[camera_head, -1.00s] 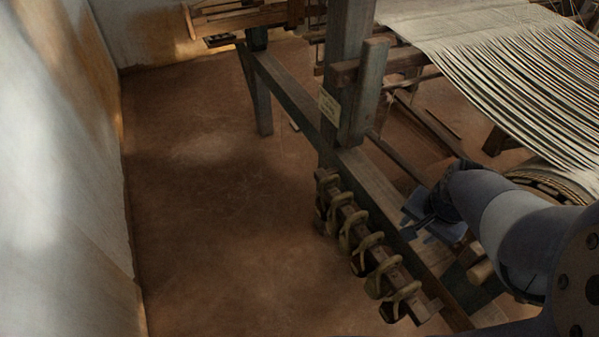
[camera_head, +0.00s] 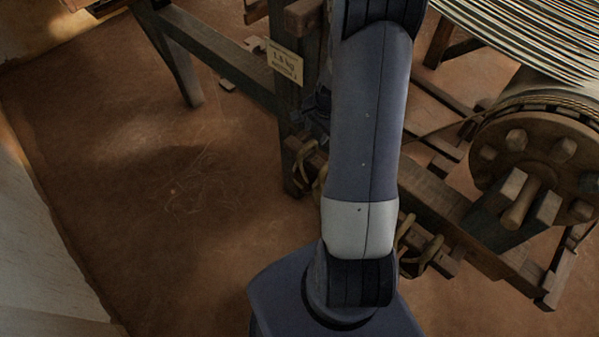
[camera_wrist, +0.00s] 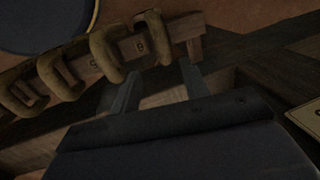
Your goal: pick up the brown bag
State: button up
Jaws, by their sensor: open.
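The one nearest the rail's end (camera_wrist: 153,36) is closest to my gripper. In the head view my arm covers the middle of the row; parts of bags show left of it (camera_head: 303,158) and right of it (camera_head: 430,254). I cannot tell which one is meant. My gripper (camera_wrist: 156,86) is open, its two fingers apart with nothing seen held between them. The bags lie beyond the fingertips and to the left in the wrist view. The head view does not show the fingers clearly.
The loom's beam (camera_head: 215,52) and post with a weight sign (camera_head: 285,62) stand near my arm. A large spoked wooden roller (camera_head: 535,165) stands at right under the striped warp threads (camera_head: 510,35). Bare floor (camera_head: 170,200) lies left, beside a pale wall (camera_head: 40,260).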

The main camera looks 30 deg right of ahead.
aim_at(309, 144)
jog(key=f, duration=0.3)
jog(key=shift+w+a+f, duration=0.2)
jog(key=shift+w+f, duration=0.15)
jog(key=shift+w+a+f, duration=0.15)
jog(key=shift+w+f, duration=0.05)
jog(key=shift+f, duration=0.6)
jog(key=shift+w+a+f, duration=0.2)
jog(key=shift+w+f, duration=0.05)
jog(key=shift+f, duration=0.6)
jog(key=shift+w+a+f, duration=0.15)
jog(key=shift+w+f, duration=0.05)
jog(key=shift+f, duration=0.6)
jog(key=shift+c, duration=0.4)
grip_shut()
jog(key=shift+r, duration=0.1)
